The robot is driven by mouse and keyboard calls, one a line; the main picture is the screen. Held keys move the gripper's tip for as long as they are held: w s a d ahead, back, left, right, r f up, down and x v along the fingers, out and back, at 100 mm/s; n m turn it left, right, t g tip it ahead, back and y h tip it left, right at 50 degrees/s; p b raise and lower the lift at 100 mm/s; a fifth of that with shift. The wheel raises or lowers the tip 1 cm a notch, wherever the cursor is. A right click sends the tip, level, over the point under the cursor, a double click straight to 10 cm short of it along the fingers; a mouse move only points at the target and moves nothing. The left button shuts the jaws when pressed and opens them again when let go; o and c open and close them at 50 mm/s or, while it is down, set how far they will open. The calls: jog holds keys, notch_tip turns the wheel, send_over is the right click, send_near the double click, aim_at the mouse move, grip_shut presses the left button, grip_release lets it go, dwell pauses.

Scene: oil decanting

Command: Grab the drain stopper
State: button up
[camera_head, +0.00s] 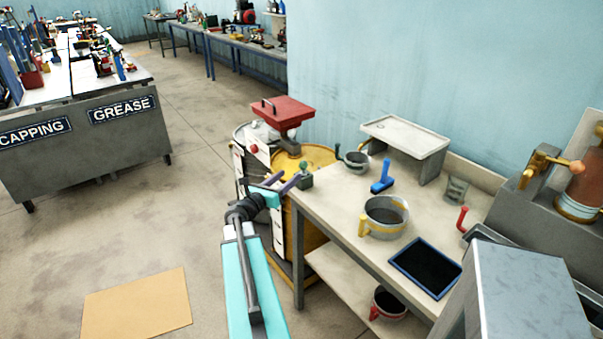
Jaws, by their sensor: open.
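My gripper (292,176) is at the left end of the workbench, with its two purple fingers apart and nothing seen between them. Just beyond the fingertips stands a small dark grey piece with a green knob (304,170), near the bench's left corner. It may be the drain stopper, but I cannot tell for sure. Whether the fingers touch it is not clear. A blue-handled piece (382,178) lies farther right on the bench.
The workbench (336,208) also holds a small grey pot (356,161), a yellow-handled pot (385,222), a dark blue-rimmed tray (428,266) and a raised stand (405,137). A yellow drum (318,156) and red-topped equipment (283,112) stand behind my gripper.

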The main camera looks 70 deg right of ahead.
aim_at(300, 167)
jog(key=shift+d, duration=0.15)
jog(key=shift+p+x, duration=1.15)
jog(key=shift+x, duration=2.95)
jog(key=shift+d, duration=0.1)
jog(key=shift+s+r+p+x, duration=0.15)
jog(key=shift+p+x, duration=0.4)
jog(key=shift+x, duration=0.3)
jog(key=shift+s+r+p+x, duration=0.15)
jog(key=shift+p+x, duration=0.4)
jog(key=shift+x, duration=0.35)
jog(key=shift+s+d+f, duration=0.1)
jog(key=shift+d+f, duration=0.05)
jog(key=shift+d, duration=0.55)
jog(key=c, duration=1.2)
